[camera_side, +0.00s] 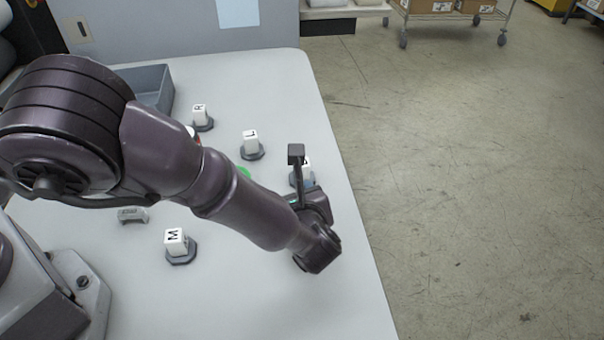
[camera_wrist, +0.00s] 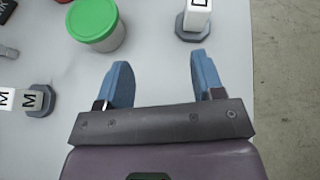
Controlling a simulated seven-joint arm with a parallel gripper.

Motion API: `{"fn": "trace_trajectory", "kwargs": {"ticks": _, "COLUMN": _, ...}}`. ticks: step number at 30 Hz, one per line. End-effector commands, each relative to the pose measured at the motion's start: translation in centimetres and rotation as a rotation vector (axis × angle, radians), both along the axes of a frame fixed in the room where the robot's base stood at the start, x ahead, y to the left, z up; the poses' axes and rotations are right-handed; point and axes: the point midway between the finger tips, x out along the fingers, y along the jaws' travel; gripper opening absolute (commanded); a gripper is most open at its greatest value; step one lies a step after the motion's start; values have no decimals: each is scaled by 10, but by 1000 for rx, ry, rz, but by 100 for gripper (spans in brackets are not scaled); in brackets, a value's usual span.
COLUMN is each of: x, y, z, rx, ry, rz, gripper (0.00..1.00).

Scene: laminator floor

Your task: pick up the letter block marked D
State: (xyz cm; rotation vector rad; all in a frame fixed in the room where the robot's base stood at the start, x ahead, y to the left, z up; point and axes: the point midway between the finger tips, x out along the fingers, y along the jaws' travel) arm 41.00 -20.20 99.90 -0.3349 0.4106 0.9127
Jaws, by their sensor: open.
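The block marked D is a white block on a dark octagonal stand. In the wrist view the D block (camera_wrist: 197,18) is at the top right, cut off by the frame edge, ahead of the right finger. In the side view the D block (camera_side: 306,164) is partly hidden behind my arm's end, near the table's right edge. My gripper (camera_wrist: 160,62) is open, with two blue fingers apart and nothing between them. The fingers do not touch the D block. In the side view my gripper (camera_side: 308,184) is mostly hidden by the wrist.
A green-lidded tub (camera_wrist: 95,22) stands left of the D block. White blocks marked L (camera_side: 250,142), R (camera_side: 200,116) and M (camera_side: 175,243) sit on similar stands. A grey bin (camera_side: 156,84) is at the back left. The table's front right is clear.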

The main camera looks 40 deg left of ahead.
Motion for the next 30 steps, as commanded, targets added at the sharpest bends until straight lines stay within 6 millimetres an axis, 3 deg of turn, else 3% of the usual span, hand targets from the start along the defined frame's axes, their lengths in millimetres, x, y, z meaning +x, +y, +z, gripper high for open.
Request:
{"fn": "trace_trajectory", "kwargs": {"ticks": 3, "x": 29, "y": -18, "z": 15, "rx": 90, "ry": -23, "rz": -137, "gripper": 62}}
{"fn": "trace_trajectory", "kwargs": {"ticks": 5, "x": 34, "y": -22, "z": 20, "rx": 128, "ry": -15, "rz": -177, "gripper": 62}}
{"fn": "trace_trajectory", "kwargs": {"ticks": 8, "x": 38, "y": -16, "z": 18, "rx": 157, "ry": 8, "rz": -189, "gripper": 62}}
{"fn": "trace_trajectory", "kwargs": {"ticks": 18, "x": 76, "y": 22, "z": -6, "rx": 153, "ry": 10, "rz": -186, "gripper": 62}}
{"fn": "trace_trajectory", "kwargs": {"ticks": 30, "x": 101, "y": 49, "z": -28, "rx": 153, "ry": 11, "rz": -184, "gripper": 62}}
